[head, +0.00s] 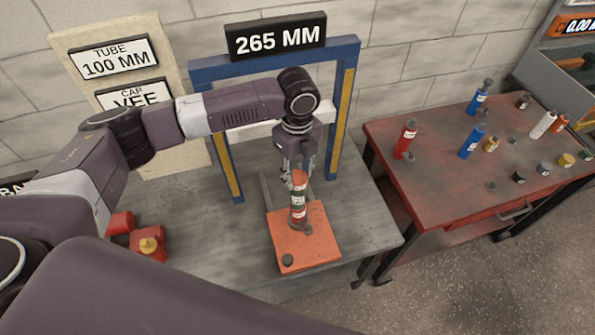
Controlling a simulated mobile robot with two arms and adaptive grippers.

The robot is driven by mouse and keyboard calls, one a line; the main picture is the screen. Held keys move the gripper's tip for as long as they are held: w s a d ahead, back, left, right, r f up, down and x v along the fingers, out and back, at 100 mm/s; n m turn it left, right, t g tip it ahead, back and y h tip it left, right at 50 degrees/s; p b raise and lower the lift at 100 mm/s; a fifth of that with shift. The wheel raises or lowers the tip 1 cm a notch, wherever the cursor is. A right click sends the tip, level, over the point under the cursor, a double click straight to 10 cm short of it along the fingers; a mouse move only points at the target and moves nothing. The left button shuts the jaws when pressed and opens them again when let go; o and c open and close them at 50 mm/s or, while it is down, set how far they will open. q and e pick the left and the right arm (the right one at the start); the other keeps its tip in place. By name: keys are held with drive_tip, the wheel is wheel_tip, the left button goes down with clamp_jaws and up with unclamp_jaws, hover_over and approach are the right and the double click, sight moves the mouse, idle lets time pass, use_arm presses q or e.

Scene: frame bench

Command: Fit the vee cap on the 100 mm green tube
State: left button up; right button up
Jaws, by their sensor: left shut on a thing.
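A column of parts (298,198) stands upright on an orange base plate (322,245) on the grey bench. My left gripper (298,170) points down from above and is shut at this top piece. Its fingers partly hide it, so I cannot tell the piece's shape or whether it is seated on the section below. My right gripper is not in view.
A blue frame (346,110) with a "265 MM" sign (276,38) stands behind the column. A board (172,165) reads "TUBE 100 MM" and "CAP VEE". Red parts and a yellow knob (148,246) lie left. A red table (420,190) at right holds several tubes and caps.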

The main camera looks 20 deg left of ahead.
sight(297, 176)
use_arm(q)
drive_tip(key=shift+f, duration=0.25)
drive_tip(key=o, duration=1.3)
drive_tip(key=shift+o, duration=0.2)
wheel_tip(297, 176, up, 12)
